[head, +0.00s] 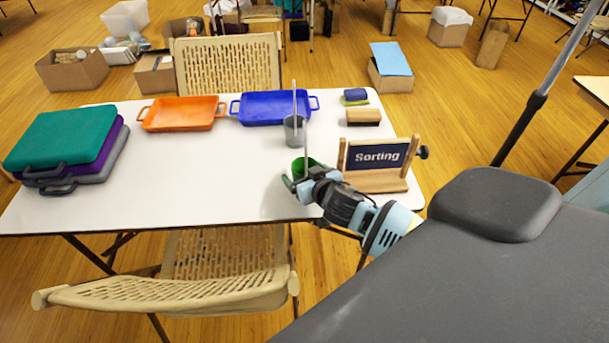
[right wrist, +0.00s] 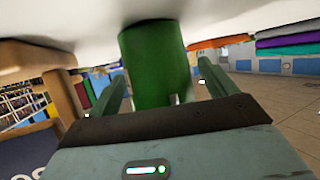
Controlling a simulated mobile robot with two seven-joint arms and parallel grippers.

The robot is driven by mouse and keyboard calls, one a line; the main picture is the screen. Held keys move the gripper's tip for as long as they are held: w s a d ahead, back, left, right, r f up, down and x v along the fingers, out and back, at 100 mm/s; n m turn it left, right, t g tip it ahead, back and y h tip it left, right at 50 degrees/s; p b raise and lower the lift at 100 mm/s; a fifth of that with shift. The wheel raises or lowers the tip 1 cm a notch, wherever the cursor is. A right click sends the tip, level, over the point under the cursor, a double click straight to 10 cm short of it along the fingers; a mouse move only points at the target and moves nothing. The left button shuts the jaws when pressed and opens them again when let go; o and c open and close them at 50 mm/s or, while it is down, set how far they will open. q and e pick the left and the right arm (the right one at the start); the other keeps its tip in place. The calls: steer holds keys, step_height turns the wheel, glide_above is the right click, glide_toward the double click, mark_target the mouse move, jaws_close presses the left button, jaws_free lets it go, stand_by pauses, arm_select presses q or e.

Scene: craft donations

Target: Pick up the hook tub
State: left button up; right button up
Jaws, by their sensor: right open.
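A green tub (head: 305,163) stands near the table's right front, with a thin upright rod showing at it. A grey tub (head: 294,132) with a pale thin rod stands just behind it. I cannot tell from any label which is the hook tub. My right gripper (head: 302,180) is at the green tub, partly hiding it. In the right wrist view, which is upside down, the green tub (right wrist: 155,60) lies between the two open fingers of the right gripper (right wrist: 162,80), with a gap seen at each side. My left gripper is not in view.
The "Sorting" sign (head: 377,157) stands close right of my gripper. Behind are an eraser-like block (head: 363,117), a blue tray (head: 272,108) and an orange tray (head: 183,114). Stacked cases (head: 65,145) sit at the left. The white table (head: 200,185) is clear at front centre.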

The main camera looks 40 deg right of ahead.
mark_target(299, 159)
steer(key=shift+w, duration=0.1)
steer(key=c, duration=1.1)
steer(key=shift+r, duration=0.1)
steer(key=shift+c, duration=0.2)
steer(key=shift+r, duration=0.6)
step_height(299, 159, up, 2)
steer(key=shift+r+p, duration=0.25)
steer(key=shift+p, duration=0.05)
steer(key=s+a, duration=0.2)
steer(key=s, duration=0.5)
steer(key=s+a+r, duration=0.1)
steer(key=s+a, duration=0.1)
steer(key=s, duration=0.6)
steer(key=shift+s+a+b, duration=0.15)
steer(key=shift+a+b, duration=0.1)
steer(key=shift+b, duration=0.1)
